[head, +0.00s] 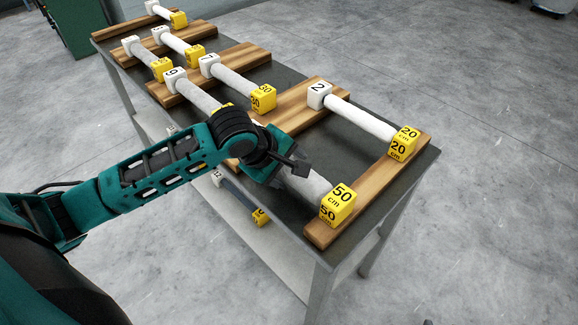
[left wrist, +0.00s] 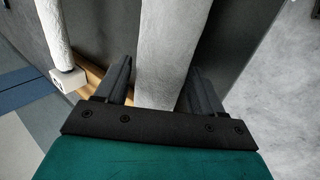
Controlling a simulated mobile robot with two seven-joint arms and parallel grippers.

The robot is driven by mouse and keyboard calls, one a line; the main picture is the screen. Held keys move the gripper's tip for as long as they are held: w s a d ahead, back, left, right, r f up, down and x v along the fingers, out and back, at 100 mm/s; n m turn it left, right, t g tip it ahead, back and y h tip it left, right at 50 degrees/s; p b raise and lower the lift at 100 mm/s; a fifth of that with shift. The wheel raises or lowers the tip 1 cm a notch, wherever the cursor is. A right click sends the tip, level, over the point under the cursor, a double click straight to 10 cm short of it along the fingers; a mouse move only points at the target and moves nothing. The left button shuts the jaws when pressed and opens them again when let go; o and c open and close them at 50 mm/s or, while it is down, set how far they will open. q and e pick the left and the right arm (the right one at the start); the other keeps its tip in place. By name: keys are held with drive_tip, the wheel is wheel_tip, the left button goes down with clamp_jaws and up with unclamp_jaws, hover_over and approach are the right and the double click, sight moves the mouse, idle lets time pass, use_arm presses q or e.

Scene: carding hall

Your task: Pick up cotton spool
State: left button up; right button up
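Several white cotton spools lie on a dark table. Each has a white numbered cube at one end and a yellow length cube at the other. One spool (head: 309,186) ends in a yellow "50 cm" cube (head: 338,205) near the table's front corner. My left gripper (head: 297,163) is over this spool and hides part of it and its far end. In the left wrist view the spool (left wrist: 170,50) runs between the two fingers of my left gripper (left wrist: 160,78). The fingers are apart, with a narrow gap on each side of the spool. My right gripper is out of view.
A "2"/"20 cm" spool (head: 360,118) lies just right of the gripper on wooden rests (head: 374,188). Other spools, such as the "30" one (head: 232,82), lie farther back. A lower shelf (head: 270,254) holds a darker bar. Grey floor (head: 480,110) is open to the right.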

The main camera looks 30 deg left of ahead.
use_arm(q)
drive_tip(key=c, duration=0.9)
drive_tip(key=shift+o, duration=0.2)
drive_tip(key=shift+r, duration=0.1)
